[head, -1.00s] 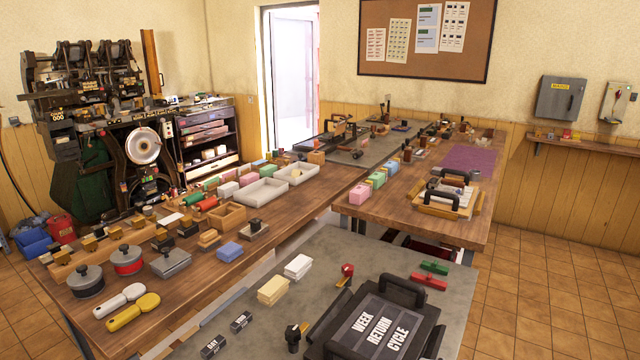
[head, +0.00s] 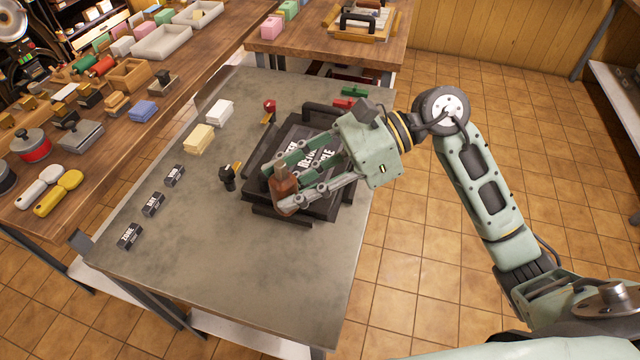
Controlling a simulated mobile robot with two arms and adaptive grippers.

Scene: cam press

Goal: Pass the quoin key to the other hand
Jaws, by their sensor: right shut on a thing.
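My right gripper (head: 284,192) reaches in from the right over the black form marked with white words (head: 318,148). Its fingers are shut on a small brown, upright piece, which I take to be the quoin key (head: 281,180). The fingers hide part of it, and its lower end is hard to make out. The gripper and arm also hide much of the form's lettering. My left gripper is not in view.
On the grey table (head: 200,280) are several black blocks with white words (head: 153,204), cream and white stacks (head: 199,138), a black tool (head: 228,178) and a red-topped piece (head: 269,105). The table's front is clear. A wooden bench (head: 100,150) stands at left.

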